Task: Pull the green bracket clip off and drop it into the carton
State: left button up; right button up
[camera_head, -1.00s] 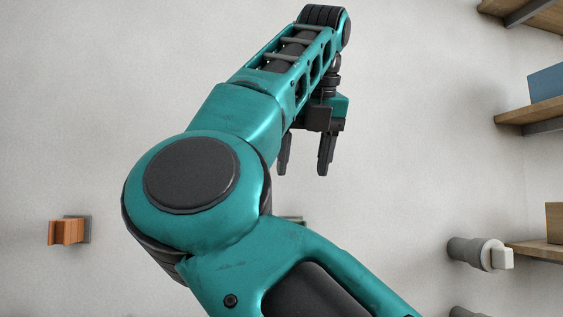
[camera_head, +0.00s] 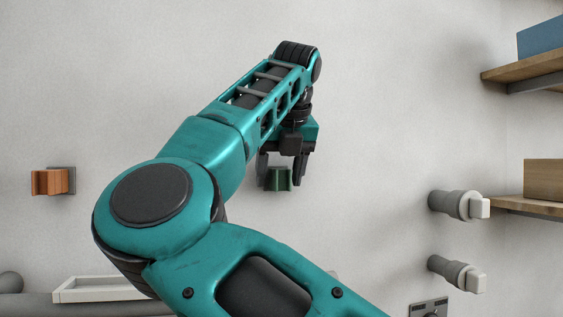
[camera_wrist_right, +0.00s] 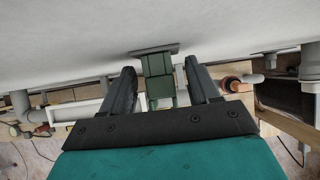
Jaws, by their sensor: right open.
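The green bracket clip (camera_head: 280,179) is on a small grey plate on the white wall. In the right wrist view the clip (camera_wrist_right: 157,76) stands between the two dark fingers, with a visible gap to the right finger. My right gripper (camera_head: 280,172) is open at the clip, one finger to each side. My left gripper is not in view. I cannot tell for sure which container is the carton.
An orange bracket (camera_head: 50,182) is on the wall at the left. Two grey wall fittings with pale ends (camera_head: 458,204) stick out at the right, near wooden shelves (camera_head: 525,72) with a brown box (camera_head: 543,180). A white-rimmed tray (camera_head: 95,289) shows low at the left.

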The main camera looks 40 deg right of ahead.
jog(key=shift+c, duration=0.2)
grip_shut()
dwell(0.7)
